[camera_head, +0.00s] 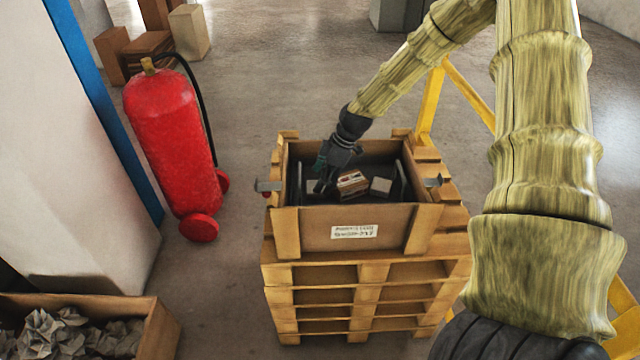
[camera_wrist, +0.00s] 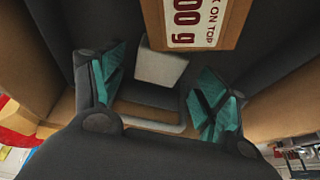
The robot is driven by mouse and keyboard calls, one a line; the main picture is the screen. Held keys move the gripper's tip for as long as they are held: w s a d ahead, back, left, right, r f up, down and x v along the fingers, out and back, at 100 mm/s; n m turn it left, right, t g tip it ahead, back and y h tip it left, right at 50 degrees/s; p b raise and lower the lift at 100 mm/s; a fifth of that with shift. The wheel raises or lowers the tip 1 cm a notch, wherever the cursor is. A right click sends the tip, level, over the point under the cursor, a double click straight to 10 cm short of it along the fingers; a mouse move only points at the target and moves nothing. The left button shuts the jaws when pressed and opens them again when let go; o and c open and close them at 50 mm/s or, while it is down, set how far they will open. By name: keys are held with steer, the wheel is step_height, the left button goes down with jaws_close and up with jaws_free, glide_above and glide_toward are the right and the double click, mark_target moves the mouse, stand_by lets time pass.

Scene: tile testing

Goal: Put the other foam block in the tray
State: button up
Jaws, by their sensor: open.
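A wooden crate (camera_head: 318,228) with a dark inside stands on stacked pallets. Inside it, a pale grey block (camera_head: 313,186) lies at the left and a second grey block (camera_head: 381,185) at the right; both look like foam blocks. My gripper (camera_head: 322,184) reaches down into the crate at the left, close to the left block. In the wrist view my gripper (camera_wrist: 155,95) is open, and a pale block (camera_wrist: 161,68) shows beyond and between its teal-padded fingers, not gripped. I cannot clearly tell a separate tray from the dark lining.
A brown labelled box (camera_head: 352,183) lies between the blocks; it also shows in the wrist view (camera_wrist: 195,20). Metal brackets (camera_head: 268,185) stick out at the crate's sides. A red extinguisher (camera_head: 172,140) stands left, a carton of crumpled paper (camera_head: 160,325) lower left, yellow rails (camera_head: 432,100) right.

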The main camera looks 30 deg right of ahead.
steer(key=shift+b+v, duration=0.6)
steer(key=shift+v, duration=3.85)
